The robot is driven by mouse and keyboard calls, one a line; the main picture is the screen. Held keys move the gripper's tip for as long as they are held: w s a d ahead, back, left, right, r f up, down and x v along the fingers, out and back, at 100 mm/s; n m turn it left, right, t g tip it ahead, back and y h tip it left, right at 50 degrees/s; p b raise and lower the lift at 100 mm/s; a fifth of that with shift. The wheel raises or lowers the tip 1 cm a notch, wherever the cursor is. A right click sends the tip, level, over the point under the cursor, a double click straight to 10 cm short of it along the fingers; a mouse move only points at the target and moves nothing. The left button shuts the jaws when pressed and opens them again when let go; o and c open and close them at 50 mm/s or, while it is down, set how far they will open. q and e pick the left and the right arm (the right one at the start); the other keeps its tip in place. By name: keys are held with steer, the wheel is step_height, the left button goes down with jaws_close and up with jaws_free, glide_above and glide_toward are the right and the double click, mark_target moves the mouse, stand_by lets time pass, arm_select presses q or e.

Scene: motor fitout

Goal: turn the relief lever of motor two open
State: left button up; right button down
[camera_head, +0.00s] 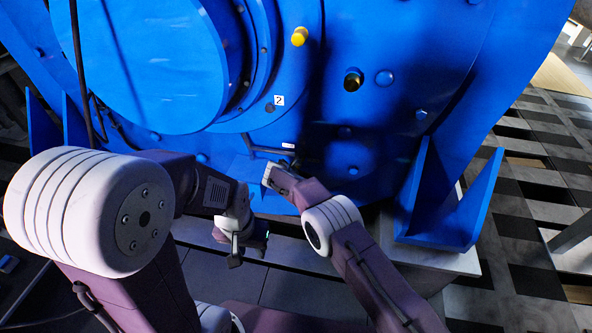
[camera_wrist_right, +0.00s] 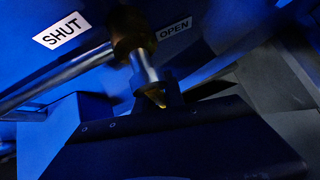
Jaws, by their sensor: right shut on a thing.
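Motor two is the large blue housing (camera_head: 375,130) with a small "2" plate (camera_head: 279,100). In the right wrist view a short metal lever (camera_wrist_right: 143,68) runs from a dark round hub (camera_wrist_right: 128,32) down to a yellowish tip. A "SHUT" label (camera_wrist_right: 60,30) is left of the hub and an "OPEN" label (camera_wrist_right: 174,29) is right of it. My right gripper (camera_wrist_right: 160,97) is shut on the lever near its tip; the jaws partly hide it. My left gripper (camera_head: 238,252) hangs below the motor, apart from it; its jaw opening is unclear.
A grey pipe (camera_wrist_right: 55,82) runs to the hub from the left. A yellow knob (camera_head: 299,37) and a dark brass-rimmed knob (camera_head: 353,80) stick out of the motor face. A blue foot bracket (camera_head: 440,215) stands right of my right arm. Tiled floor is open at the far right.

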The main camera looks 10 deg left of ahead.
steer(key=shift+d, duration=0.25)
stand_by(0.4)
steer(key=c, duration=1.4)
jaws_free()
steer(key=shift+c, duration=0.2)
steer(key=p+v, duration=0.5)
steer(key=v, duration=0.4)
steer(key=shift+a, duration=0.15)
